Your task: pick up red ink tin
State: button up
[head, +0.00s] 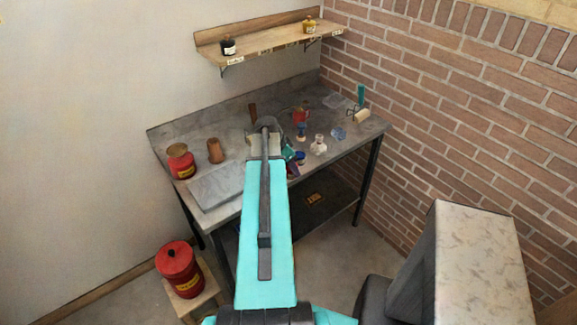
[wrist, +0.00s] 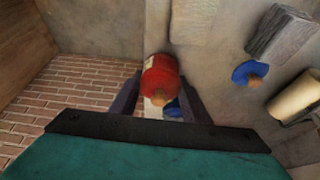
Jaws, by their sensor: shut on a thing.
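The red ink tin (wrist: 161,74) is between the two dark fingers of my gripper (wrist: 160,88) in the wrist view. The gripper is shut on it. A small round wooden-coloured knob shows at the tin's near end. I cannot tell whether the tin still touches the bench.
The grey workbench (head: 226,184) holds blue wooden-knobbed pieces, a pale roller (head: 361,116) and a red can (head: 181,163) at left. A shelf (head: 270,45) above carries a black and a yellow tin. A larger red can (head: 177,264) stands on a stool.

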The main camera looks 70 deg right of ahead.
jog(key=shift+s+a, duration=0.15)
jog(key=shift+s, duration=0.1)
jog(key=o, duration=1.3)
jog(key=shift+o, duration=0.2)
jog(key=shift+w+a+r, duration=0.1)
jog(key=shift+r, duration=0.05)
jog(key=b+v, duration=0.4)
jog(key=v, duration=0.9)
jog(key=shift+r, duration=0.25)
jog(key=shift+a, duration=0.1)
jog(key=c, duration=0.4)
